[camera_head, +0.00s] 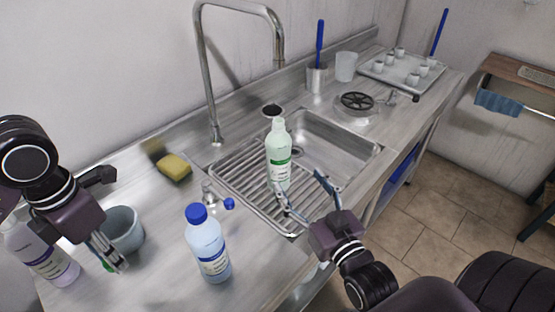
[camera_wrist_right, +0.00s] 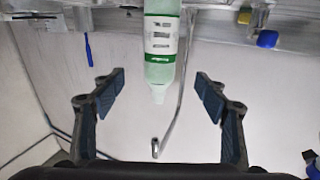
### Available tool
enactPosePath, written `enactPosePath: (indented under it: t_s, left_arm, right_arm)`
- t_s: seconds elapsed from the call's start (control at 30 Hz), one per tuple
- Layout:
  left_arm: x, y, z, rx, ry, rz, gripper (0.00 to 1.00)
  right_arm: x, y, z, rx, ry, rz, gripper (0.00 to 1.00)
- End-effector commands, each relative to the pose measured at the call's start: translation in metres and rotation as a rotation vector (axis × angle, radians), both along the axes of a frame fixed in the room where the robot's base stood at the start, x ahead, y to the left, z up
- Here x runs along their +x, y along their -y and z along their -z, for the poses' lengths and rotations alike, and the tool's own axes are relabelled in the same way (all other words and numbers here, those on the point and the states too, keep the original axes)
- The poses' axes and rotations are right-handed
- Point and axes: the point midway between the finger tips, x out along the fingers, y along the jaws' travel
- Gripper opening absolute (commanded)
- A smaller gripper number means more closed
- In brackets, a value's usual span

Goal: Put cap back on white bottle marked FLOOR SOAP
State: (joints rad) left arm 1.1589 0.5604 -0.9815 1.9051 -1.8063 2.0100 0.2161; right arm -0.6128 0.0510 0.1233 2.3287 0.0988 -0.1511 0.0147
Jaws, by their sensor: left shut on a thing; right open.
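An uncapped white bottle with a green label (camera_head: 279,160) stands upright on the sink's ribbed drainboard; its print is too small to read. It also shows upside down in the right wrist view (camera_wrist_right: 160,68), in line with the gap between the fingers. My right gripper (camera_head: 300,186) is open just in front of the bottle, its fingers spread and empty. My left gripper (camera_head: 117,264) is at the left end of the counter, shut on a small green thing, apparently a cap, mostly hidden by the fingers.
A blue-capped bottle (camera_head: 208,250) stands between my grippers. A grey bowl (camera_head: 126,229) and a lilac-labelled bottle (camera_head: 52,262) are close to my left gripper. A yellow sponge (camera_head: 174,167) and tall faucet (camera_head: 213,100) are behind. The sink basin (camera_head: 335,150) is right of the drainboard.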

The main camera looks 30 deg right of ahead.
Motion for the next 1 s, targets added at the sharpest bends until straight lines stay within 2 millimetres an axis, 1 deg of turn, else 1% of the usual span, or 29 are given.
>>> enactPosePath:
  t_s: [0.13, 0.4, 0.5, 0.6, 0.9, 1.0]
  left_arm:
    - [0.000, 0.000, -0.004, 0.000, 0.000, -0.001, 0.17]
    - [0.000, 0.000, -0.015, 0.000, 0.000, 0.000, 0.17]
    - [0.000, 0.000, -0.016, 0.000, 0.000, 0.000, 0.17]
    - [0.000, 0.000, -0.017, 0.000, 0.000, 0.000, 0.17]
    - [0.000, 0.000, -0.017, 0.000, 0.000, 0.000, 0.17]
    - [0.000, 0.000, -0.021, 0.000, 0.000, 0.000, 0.17]
  right_arm:
    - [0.011, 0.000, -0.002, 0.000, 0.003, -0.001, 0.67]
    - [0.054, 0.003, -0.003, 0.000, 0.002, -0.001, 0.67]
    - [0.064, 0.003, -0.002, 0.000, 0.001, -0.001, 0.67]
    - [0.068, 0.004, -0.001, 0.000, 0.000, -0.001, 0.67]
    - [0.069, 0.004, -0.001, 0.000, 0.000, -0.001, 0.67]
    - [0.076, 0.005, -0.003, 0.000, 0.001, -0.001, 0.67]
